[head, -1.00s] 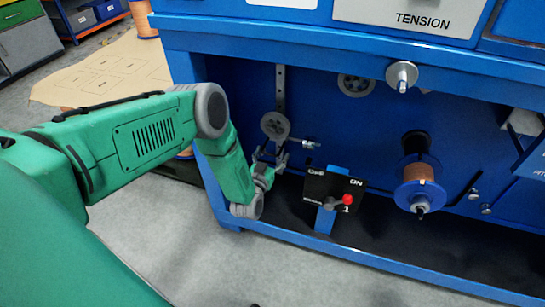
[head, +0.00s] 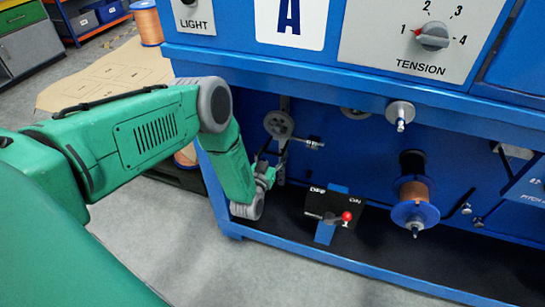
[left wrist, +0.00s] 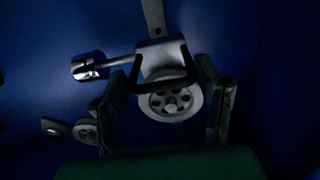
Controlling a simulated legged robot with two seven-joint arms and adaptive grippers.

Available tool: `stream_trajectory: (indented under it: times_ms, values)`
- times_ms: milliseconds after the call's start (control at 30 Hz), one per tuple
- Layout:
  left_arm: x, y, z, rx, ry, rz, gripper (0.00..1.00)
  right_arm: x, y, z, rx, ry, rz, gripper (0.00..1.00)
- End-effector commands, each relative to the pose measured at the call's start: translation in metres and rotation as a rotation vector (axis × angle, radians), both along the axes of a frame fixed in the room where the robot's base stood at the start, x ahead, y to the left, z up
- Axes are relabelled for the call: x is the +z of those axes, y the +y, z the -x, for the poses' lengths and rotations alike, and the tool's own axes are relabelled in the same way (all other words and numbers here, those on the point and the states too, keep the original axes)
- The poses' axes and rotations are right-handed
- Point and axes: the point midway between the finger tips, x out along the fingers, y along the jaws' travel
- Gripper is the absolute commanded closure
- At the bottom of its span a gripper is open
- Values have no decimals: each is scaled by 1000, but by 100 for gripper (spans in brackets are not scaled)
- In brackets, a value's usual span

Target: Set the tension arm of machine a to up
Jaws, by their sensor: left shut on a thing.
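Machine a, with a white "A" plate (head: 290,18), fills the middle and right. Its tension arm hangs at the left of the blue recess, with a grey pulley wheel (head: 279,124) and a side rod ending in a metal cylinder (head: 314,144). In the left wrist view, the pulley (left wrist: 170,101) sits below a grey bracket (left wrist: 161,60), with a strip running upward from it. My left gripper (head: 281,150) is just under the pulley in the head view. In the wrist view its fingers close on the bracket from both sides. The contact is dark. My right gripper is out of view.
A switch box (head: 329,206) with a red-knobbed lever stands to the right of my left gripper. A copper spool (head: 414,192) is further right. The tension dial (head: 433,38) is above the blue ledge (head: 340,83). Grey floor is open at front left.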

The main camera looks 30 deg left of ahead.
Motion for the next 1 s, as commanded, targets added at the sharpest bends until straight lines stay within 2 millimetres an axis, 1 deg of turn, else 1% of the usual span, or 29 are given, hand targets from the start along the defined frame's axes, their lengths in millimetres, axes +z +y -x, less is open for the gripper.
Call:
stream_trajectory:
  times_ms: [33, 100, 300, 400, 500, 600, 1000]
  values:
    - [27, -1, -1, -2, -7, -1, 94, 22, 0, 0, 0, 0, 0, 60]
    - [46, -2, -1, -1, -8, -1, 94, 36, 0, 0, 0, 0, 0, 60]
    - [88, -2, -2, -2, -10, -2, 94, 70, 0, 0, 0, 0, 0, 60]
    - [103, -1, -2, -2, -10, -1, 94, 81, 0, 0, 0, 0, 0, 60]
    - [113, -2, -2, -3, -9, -1, 94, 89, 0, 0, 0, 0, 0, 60]
    - [119, -2, -2, -3, -8, 0, 94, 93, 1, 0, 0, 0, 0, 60]
    - [119, -2, -2, -4, -4, 2, 94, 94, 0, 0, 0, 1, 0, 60]
